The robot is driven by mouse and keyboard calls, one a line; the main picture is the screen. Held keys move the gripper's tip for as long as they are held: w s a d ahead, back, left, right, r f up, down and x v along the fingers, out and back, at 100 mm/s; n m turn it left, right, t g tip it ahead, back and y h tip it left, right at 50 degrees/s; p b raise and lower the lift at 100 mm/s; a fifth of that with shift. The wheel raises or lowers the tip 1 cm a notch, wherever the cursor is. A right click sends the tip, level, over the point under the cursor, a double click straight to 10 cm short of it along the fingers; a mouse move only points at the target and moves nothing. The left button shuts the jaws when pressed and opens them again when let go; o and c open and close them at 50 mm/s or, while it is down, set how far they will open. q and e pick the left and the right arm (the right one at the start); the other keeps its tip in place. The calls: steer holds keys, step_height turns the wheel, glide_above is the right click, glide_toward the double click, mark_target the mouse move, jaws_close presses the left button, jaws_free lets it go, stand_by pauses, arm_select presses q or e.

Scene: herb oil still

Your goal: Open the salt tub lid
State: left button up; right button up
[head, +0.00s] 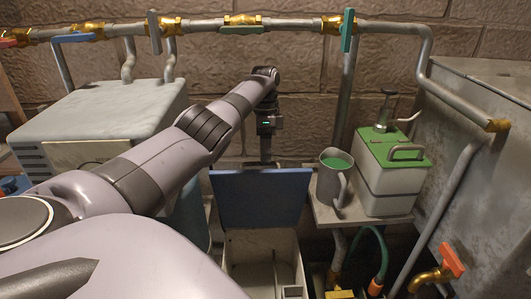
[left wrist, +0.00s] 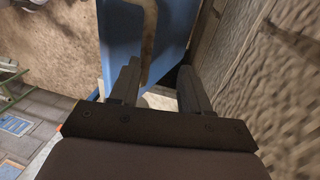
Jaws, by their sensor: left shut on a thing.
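The salt tub (head: 236,248) is a pale box low in the middle of the head view. Its blue lid (head: 260,197) stands raised at the back, and the tub's inside shows. My left gripper (head: 264,163) is at the lid's upper edge, partly hidden behind it. In the left wrist view the gripper (left wrist: 160,70) has its fingers on either side of a tan handle (left wrist: 149,40) on the blue lid (left wrist: 172,25) and is shut on it. The exact contact is hard to see. My right gripper is in neither view.
A grey mug (head: 329,186) with green contents and a green-topped pump container (head: 386,187) stand on a shelf right of the tub. Pipes with valves (head: 243,22) run along the wall behind. A pale cabinet (head: 110,105) stands at left; an orange-handled tap (head: 450,262) is at lower right.

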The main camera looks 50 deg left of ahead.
arm_select(q)
step_height(320, 180, up, 6)
steer(key=shift+w+a, duration=0.2)
steer(key=shift+a, duration=0.15)
steer(key=shift+r, duration=0.1)
stand_by(0.4)
